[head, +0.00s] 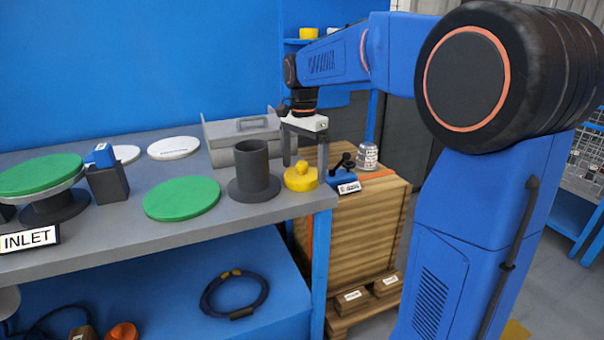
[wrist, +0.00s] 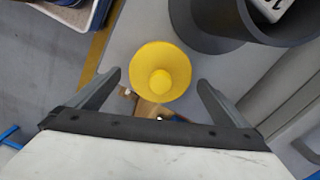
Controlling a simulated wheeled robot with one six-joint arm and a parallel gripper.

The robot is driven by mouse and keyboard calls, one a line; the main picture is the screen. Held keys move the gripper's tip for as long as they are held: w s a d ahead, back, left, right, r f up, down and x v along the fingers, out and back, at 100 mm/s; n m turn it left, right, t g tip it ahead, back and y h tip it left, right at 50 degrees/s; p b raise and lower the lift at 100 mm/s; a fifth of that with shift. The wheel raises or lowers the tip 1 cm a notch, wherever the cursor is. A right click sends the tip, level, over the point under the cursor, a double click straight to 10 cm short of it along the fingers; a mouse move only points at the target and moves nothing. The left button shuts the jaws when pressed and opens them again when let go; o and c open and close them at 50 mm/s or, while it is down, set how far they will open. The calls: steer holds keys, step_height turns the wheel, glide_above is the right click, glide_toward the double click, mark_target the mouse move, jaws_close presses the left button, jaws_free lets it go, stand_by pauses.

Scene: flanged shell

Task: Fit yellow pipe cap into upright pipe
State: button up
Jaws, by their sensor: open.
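The yellow pipe cap (head: 300,177) has a round flange and a small knob on top. It sits on the grey bench near its right edge, just right of the upright pipe. In the wrist view the cap (wrist: 160,74) lies ahead of and between my open fingers. The dark grey upright pipe (head: 254,168) stands on a round flange with its mouth open at the top. In the wrist view its rim (wrist: 247,22) shows at the upper right. My gripper (head: 305,163) is open and empty, pointing down over the cap; it also shows in the wrist view (wrist: 160,88).
A green disc (head: 181,198) lies left of the pipe. A grey box with a handle (head: 240,138) stands behind it. A dark block with a blue top (head: 106,180) stands further left. A wooden crate (head: 352,225) carrying a can (head: 367,157) stands right of the bench edge.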

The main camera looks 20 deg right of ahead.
steer(key=shift+f, duration=0.15)
steer(key=c, duration=1.1)
